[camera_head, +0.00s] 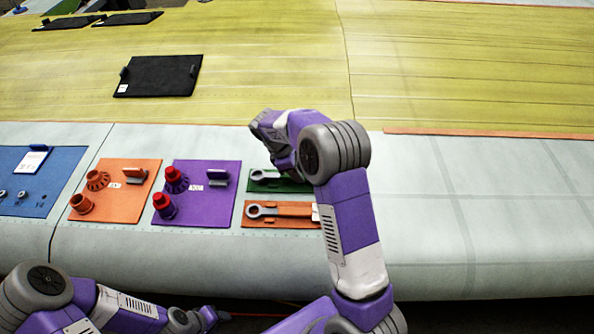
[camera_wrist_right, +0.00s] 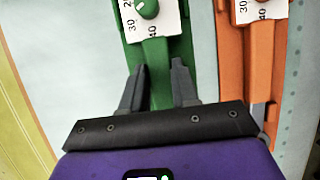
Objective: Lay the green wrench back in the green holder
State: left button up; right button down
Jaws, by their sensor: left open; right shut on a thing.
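The green holder (camera_head: 297,187) is a flat green plate on the pale wing surface. The green wrench (camera_head: 259,176) shows its grey ring end over the holder's left part; the rest is mostly hidden by my right arm. My right gripper (camera_wrist_right: 158,72) is shut on the wrench's green handle (camera_wrist_right: 154,50), one finger on each side, over the green holder (camera_wrist_right: 205,60). The wrench lies along the holder; I cannot tell whether it touches it. My left gripper (camera_head: 215,316) is open and empty at the bottom, in front of the wing edge.
An orange holder (camera_head: 247,222) with another wrench (camera_head: 275,210) lies just in front of the green one. Purple (camera_head: 220,210), orange (camera_head: 130,207) and blue (camera_head: 60,180) boards stand to the left. The surface right of my right arm is clear.

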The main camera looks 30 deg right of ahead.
dwell(0.4)
jog(key=shift+f+b, duration=0.3)
jog(key=shift+f, duration=0.3)
jog(key=c, duration=0.8)
grip_release()
jog(key=v, duration=0.7)
jog(key=shift+r, duration=0.3)
